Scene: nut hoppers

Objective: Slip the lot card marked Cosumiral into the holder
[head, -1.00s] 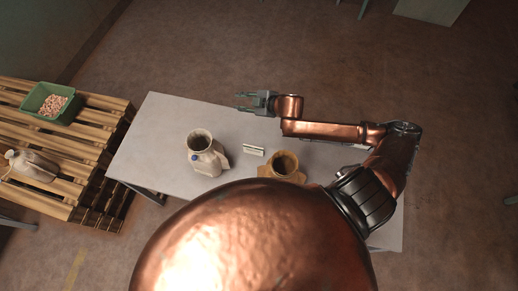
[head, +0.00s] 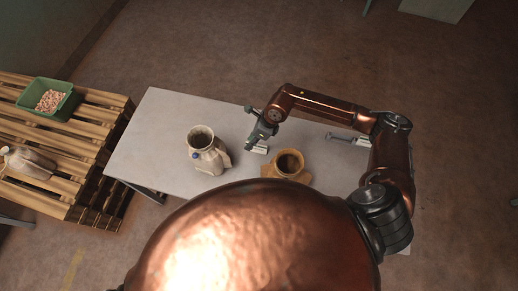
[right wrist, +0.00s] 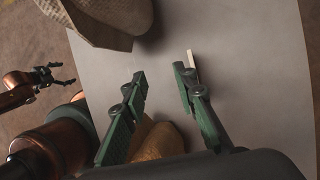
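A small white block or card piece (head: 260,148) lies on the table between the two hoppers, partly hidden by my right gripper (head: 258,131). I cannot read any marking on it. In the right wrist view my right gripper (right wrist: 160,78) is open, its green fingers apart with bare table between the tips. A thin cream strip (right wrist: 194,67) shows just beside the right-hand fingertip, outside the gap. Another small whitish piece (head: 363,142) lies at the table's right, partly behind my arm. My left gripper (right wrist: 53,75) is open and empty at the left of the wrist view. I cannot identify the holder.
A cream hopper (head: 207,155) with a blue spot stands left of the white piece, and a tan hopper (head: 287,165) to its right. A grey tool-like thing (head: 339,137) lies on the right. A green bin (head: 47,99) sits on a pallet (head: 92,127). The table's left end is clear.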

